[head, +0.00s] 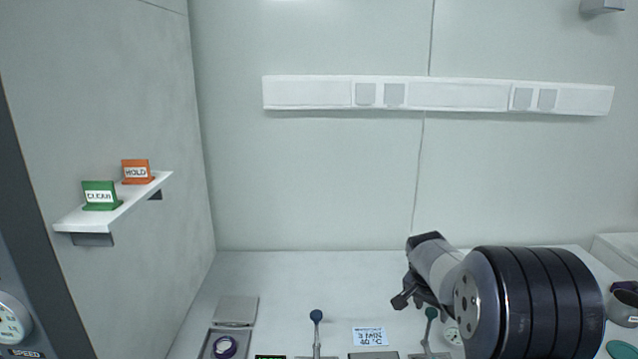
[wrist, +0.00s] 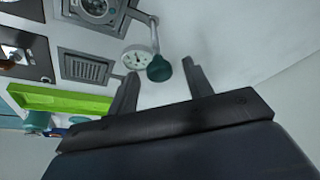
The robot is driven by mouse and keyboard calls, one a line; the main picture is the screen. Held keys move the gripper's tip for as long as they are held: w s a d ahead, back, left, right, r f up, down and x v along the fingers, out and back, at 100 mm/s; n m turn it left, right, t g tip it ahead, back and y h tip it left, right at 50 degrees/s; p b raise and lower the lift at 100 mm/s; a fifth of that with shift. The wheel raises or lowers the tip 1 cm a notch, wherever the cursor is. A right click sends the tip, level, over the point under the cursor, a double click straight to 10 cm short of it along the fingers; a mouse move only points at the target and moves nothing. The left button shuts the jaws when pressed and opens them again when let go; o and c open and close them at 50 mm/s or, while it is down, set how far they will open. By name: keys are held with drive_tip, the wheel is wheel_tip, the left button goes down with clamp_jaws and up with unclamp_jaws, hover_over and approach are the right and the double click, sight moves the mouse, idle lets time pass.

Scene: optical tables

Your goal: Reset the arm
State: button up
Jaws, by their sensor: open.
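My gripper (head: 408,298) hangs over the right part of the table (head: 270,275) in the head view, with my arm reaching in from the right. In the wrist view my gripper (wrist: 162,82) shows two fingers spread apart with nothing held between them. A dark green ball knob (wrist: 159,68) appears between the fingertips there. I cannot tell how far beyond them it is. The green knob (head: 431,313) stands just right of the gripper in the head view. A round white dial gauge (wrist: 137,57) is beside the knob in the wrist view.
A wall shelf (head: 75,221) holds a green CLEAN sign (head: 99,195) and an orange HOLD sign (head: 137,172). A bright green tray (wrist: 60,98) shows in the wrist view.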

sight(429, 322)
drive_tip(key=x, duration=0.3)
drive_tip(key=b+x, duration=0.1)
drive_tip(key=shift+s+a+f, duration=0.3)
drive_tip(key=shift+f, duration=0.75)
drive_tip(key=shift+r, duration=0.1)
